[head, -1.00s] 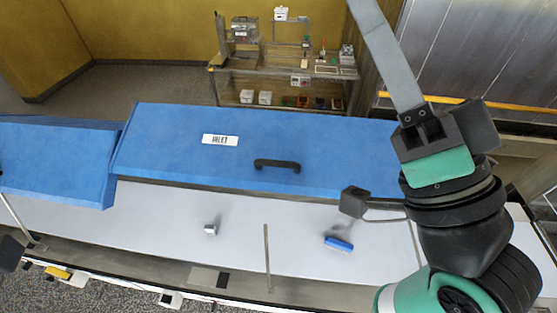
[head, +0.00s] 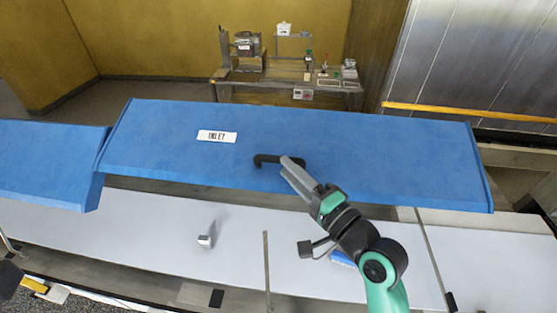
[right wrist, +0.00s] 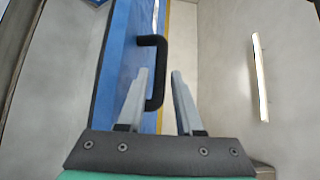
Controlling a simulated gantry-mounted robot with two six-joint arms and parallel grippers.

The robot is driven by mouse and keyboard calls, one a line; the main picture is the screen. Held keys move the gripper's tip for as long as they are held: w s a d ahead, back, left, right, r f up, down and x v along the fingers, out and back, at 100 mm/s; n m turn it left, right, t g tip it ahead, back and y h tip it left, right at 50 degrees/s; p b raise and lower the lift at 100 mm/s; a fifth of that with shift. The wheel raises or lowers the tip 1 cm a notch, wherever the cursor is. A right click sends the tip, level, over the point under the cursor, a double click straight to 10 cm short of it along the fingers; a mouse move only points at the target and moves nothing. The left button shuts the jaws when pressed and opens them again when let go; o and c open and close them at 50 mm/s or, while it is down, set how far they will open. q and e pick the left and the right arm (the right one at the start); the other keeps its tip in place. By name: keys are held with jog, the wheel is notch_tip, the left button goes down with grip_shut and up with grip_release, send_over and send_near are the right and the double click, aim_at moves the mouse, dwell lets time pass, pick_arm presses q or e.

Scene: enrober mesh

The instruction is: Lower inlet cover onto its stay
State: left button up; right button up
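The blue inlet cover (head: 370,150) with its white INLET label (head: 217,136) spans the middle of the head view. Its front edge stands above the pale belt surface. A black bar handle (head: 266,160) is on the cover; it also shows in the right wrist view (right wrist: 154,42). My right gripper (head: 287,168) is at the right end of the handle. In the right wrist view its fingers (right wrist: 160,85) are apart, with the lower end of the handle between them and a gap beside the right finger. I cannot make out the stay for certain. My left gripper is not in view.
Another blue cover (head: 45,160) adjoins on the left. On the pale surface (head: 130,215) lie a small light block (head: 206,238) and a blue item (head: 343,259), partly hidden by my right arm. A shelf (head: 285,88) stands behind.

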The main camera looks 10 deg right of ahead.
aim_at(278, 158)
jog(key=x, duration=0.4)
jog(key=shift+w+a, duration=0.1)
jog(key=shift+w, duration=0.1)
grip_shut()
dwell(1.2)
